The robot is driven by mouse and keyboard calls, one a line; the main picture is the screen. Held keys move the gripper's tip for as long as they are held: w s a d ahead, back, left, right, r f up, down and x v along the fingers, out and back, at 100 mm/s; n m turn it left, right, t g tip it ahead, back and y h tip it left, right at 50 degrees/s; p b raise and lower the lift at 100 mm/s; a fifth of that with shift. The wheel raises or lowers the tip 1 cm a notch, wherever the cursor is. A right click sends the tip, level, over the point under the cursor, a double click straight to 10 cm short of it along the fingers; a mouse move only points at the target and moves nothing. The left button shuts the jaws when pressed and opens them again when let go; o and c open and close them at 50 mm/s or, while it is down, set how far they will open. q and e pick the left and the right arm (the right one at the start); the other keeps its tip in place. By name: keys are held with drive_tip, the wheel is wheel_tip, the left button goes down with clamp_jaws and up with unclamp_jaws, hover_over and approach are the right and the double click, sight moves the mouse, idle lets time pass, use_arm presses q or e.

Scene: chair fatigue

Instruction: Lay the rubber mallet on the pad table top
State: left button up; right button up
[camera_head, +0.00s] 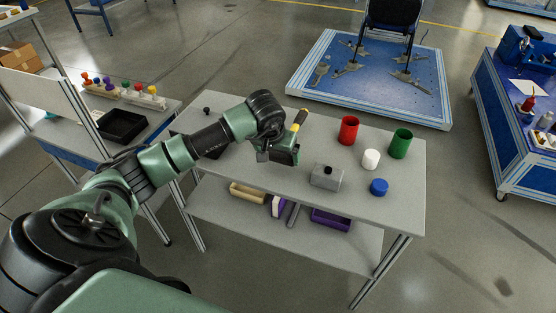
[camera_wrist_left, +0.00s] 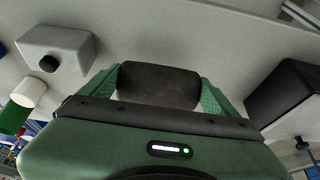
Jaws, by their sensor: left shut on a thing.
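My left gripper (camera_head: 284,156) is over the middle of the grey table top (camera_head: 250,170), which looks like the pad table top. It is shut on a dark block, which looks like the head of the rubber mallet (camera_wrist_left: 158,86); the block sits between the two green fingers in the left wrist view. My right gripper is not in view.
A dark box (camera_wrist_left: 285,92) lies to the other side. The front strip is bare.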

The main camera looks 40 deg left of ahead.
use_arm(q)
wheel_tip(320, 180, down, 3)
drive_tip(key=o, duration=1.7)
drive_tip(key=shift+r, duration=0.1)
drive_tip(key=b+v, duration=0.1)
drive_tip(key=v, duration=1.1)
